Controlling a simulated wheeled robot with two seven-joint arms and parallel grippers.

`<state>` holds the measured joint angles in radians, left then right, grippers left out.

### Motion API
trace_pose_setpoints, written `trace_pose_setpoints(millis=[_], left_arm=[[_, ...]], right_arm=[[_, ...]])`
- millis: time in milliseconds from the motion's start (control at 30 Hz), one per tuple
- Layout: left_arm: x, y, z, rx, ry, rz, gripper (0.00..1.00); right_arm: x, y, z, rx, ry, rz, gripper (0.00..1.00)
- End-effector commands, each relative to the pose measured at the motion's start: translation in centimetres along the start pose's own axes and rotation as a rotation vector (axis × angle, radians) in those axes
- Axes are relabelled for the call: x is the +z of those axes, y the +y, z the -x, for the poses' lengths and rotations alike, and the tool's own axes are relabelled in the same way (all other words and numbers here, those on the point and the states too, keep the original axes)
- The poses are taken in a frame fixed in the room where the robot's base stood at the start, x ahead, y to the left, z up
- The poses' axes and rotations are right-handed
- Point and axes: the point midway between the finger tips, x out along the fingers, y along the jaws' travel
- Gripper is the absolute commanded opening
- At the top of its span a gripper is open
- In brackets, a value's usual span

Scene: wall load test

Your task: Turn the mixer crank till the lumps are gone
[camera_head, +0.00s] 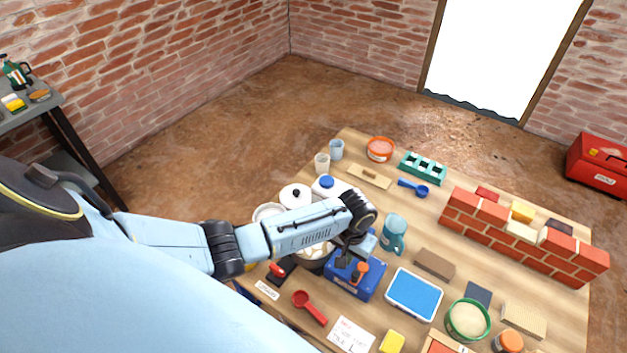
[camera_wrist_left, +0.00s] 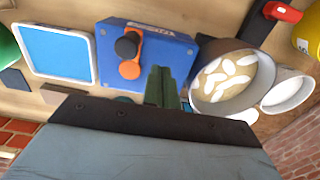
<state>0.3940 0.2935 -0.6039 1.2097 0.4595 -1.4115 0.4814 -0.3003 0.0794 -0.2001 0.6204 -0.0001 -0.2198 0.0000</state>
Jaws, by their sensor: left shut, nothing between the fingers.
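The mixer is a blue box (camera_head: 345,287) on the table; it also shows in the left wrist view (camera_wrist_left: 172,66). On its face is an orange crank (camera_wrist_left: 130,68) with a dark round knob at one end; the crank also shows in the head view (camera_head: 360,268). Beside the box is a brown-walled bowl (camera_wrist_left: 240,106) with pale mix and several white lumps (camera_wrist_left: 228,72). In the head view my arm partly covers this bowl (camera_head: 318,250). My left gripper (camera_wrist_left: 160,86) is shut and empty, beside the crank and apart from it. My right gripper is out of view.
A teal jug (camera_head: 394,228) stands just right of my gripper. A blue-topped tray (camera_head: 414,294) lies further right, and a low brick wall (camera_head: 520,235) stands beyond. A red scoop (camera_head: 308,306) and a red-handled black device (camera_head: 281,270) lie near the front edge.

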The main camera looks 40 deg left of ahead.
Motion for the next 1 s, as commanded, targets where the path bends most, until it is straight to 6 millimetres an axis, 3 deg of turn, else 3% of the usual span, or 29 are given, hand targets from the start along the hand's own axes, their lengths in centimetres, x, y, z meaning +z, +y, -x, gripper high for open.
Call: trace_pose_setpoints(millis=[1000], left_arm=[[0.0,0.0,-1.2,0.000,0.001,0.000,0.00]], right_arm=[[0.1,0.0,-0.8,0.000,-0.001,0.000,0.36]])
